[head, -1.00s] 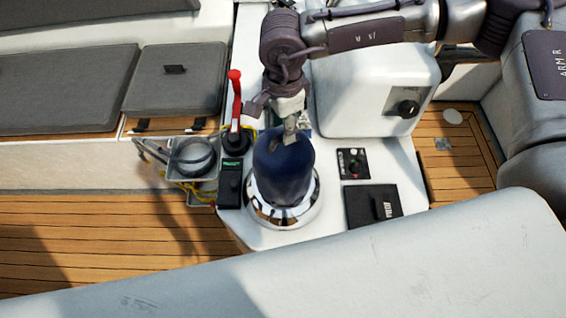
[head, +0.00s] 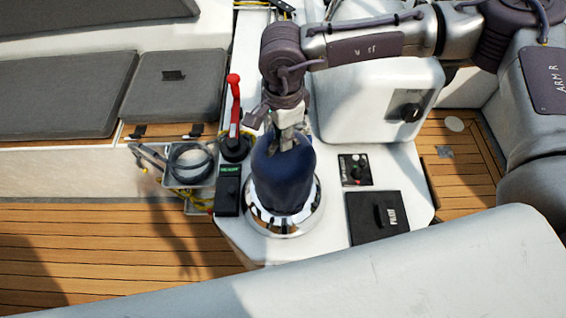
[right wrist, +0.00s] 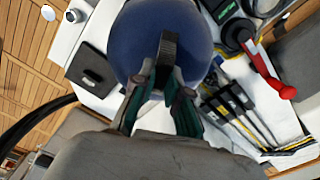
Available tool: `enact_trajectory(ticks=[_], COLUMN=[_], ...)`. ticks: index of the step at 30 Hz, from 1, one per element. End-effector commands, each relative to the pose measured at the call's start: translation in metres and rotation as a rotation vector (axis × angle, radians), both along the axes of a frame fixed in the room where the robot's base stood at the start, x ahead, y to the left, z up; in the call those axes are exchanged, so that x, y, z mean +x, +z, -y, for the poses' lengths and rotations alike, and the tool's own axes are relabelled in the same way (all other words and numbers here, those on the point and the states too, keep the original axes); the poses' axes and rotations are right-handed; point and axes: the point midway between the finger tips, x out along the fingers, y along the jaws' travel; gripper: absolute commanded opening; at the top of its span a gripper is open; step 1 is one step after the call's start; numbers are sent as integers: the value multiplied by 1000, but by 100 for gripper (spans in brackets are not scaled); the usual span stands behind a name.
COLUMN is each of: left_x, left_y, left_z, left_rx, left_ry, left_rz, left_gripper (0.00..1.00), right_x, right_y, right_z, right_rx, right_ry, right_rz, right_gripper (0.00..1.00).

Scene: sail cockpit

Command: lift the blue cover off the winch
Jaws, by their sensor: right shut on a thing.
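The blue cover (head: 283,178) sits over the winch in the head view, with the winch's shiny chrome base (head: 284,221) showing around its lower edge. My right gripper (head: 287,142) comes down from above and is shut on the top of the cover. In the right wrist view the rounded blue cover (right wrist: 205,42) fills the top middle. There the right gripper's fingers (right wrist: 166,62) close on a dark strap-like piece at the cover. The winch drum is hidden under the cover. My left gripper is not in view.
A red-handled lever (head: 233,105) stands just left of the winch. A tray with a coiled hose (head: 191,163) is further left. A switch panel (head: 355,170) and a black hatch (head: 377,217) lie to the right. A white rounded housing (head: 365,100) stands behind.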

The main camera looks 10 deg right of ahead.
Motion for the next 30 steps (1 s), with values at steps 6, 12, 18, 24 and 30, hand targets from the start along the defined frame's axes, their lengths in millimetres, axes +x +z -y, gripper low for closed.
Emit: enact_trajectory(ticks=[6, 12, 18, 24, 30], left_x=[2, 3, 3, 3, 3], left_y=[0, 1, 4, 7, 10], left_z=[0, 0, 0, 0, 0], left_rx=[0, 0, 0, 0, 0], left_ry=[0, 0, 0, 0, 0], left_rz=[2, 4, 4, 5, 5], left_gripper=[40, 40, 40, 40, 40], right_x=[0, 0, 0, 0, 0], right_y=[0, 2, 12, 22, 32], right_z=[0, 0, 0, 0, 0], right_rx=[0, 0, 1, 1, 1], right_ry=[0, 0, 0, 0, 0], right_rz=[0, 1, 1, 0, 1], right_gripper=[0, 0, 0, 0, 0])
